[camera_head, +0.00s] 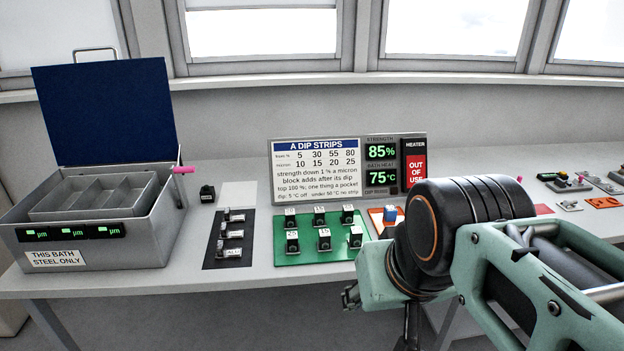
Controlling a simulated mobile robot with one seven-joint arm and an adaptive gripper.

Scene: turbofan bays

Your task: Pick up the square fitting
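I cannot tell for sure which piece is the square fitting. Small flat pieces lie at the right end of the bench, among them a grey plate (570,206) and an orange plate with openings (603,202). Other small metal parts lie behind them, too small to make out. My mint-green arm reaches in from the right, in front of the bench. Only a dark part of my gripper (409,330) seems to show below the arm, low in front of the bench edge. Its fingers cannot be made out, and nothing is visibly held.
An open steel bath (100,240) with a raised blue lid stands left. A black mat (229,258) and a green board (295,257) hold small blocks. A black block (207,193) stands behind. A sign panel (315,172) stands at the back. My arm hides part of the bench.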

